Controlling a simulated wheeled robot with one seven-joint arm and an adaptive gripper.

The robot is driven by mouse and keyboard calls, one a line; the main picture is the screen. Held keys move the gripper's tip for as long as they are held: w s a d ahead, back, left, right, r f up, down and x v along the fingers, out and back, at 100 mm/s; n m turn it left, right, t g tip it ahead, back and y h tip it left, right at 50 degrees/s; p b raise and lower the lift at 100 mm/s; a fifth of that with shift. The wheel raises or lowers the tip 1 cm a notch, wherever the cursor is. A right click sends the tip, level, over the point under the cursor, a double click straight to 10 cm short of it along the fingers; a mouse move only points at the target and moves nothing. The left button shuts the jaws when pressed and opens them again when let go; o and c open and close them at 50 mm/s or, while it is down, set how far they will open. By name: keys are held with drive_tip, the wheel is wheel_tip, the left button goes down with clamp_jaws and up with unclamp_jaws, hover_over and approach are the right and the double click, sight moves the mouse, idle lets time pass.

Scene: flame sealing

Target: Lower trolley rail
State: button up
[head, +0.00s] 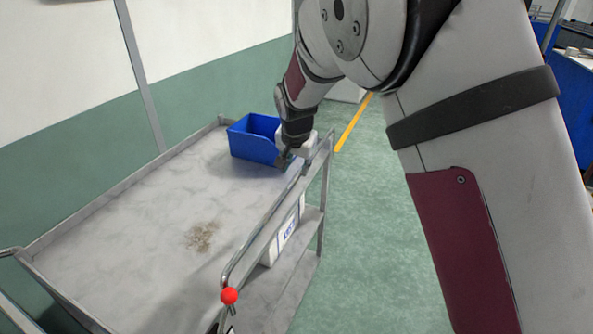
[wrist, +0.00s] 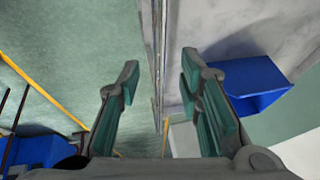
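The grey metal trolley (head: 130,215) stands on the left in the head view, its rail (head: 262,236) raised along the near right side. A red knob (head: 229,296) sits at the rail's near end. My gripper (head: 290,160) is at the far part of the rail, beside the blue bin; its fingers are partly hidden there by the wrist. In the wrist view my gripper (wrist: 157,85) is open, with green-padded fingers apart. The rail (wrist: 157,60) runs between them, seen nearly edge-on, and I see no contact with either finger.
A blue bin (head: 252,140) stands on the trolley top at the far end; it also shows in the wrist view (wrist: 250,88). A brown stain (head: 202,236) marks the top. A white box (head: 284,236) sits on the lower shelf. Green floor (head: 375,240) lies clear to the right.

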sight(296, 176)
drive_tip(key=x, duration=0.4)
drive_tip(key=shift+w+f, duration=0.15)
drive_tip(key=shift+f, duration=0.25)
clamp_jaws()
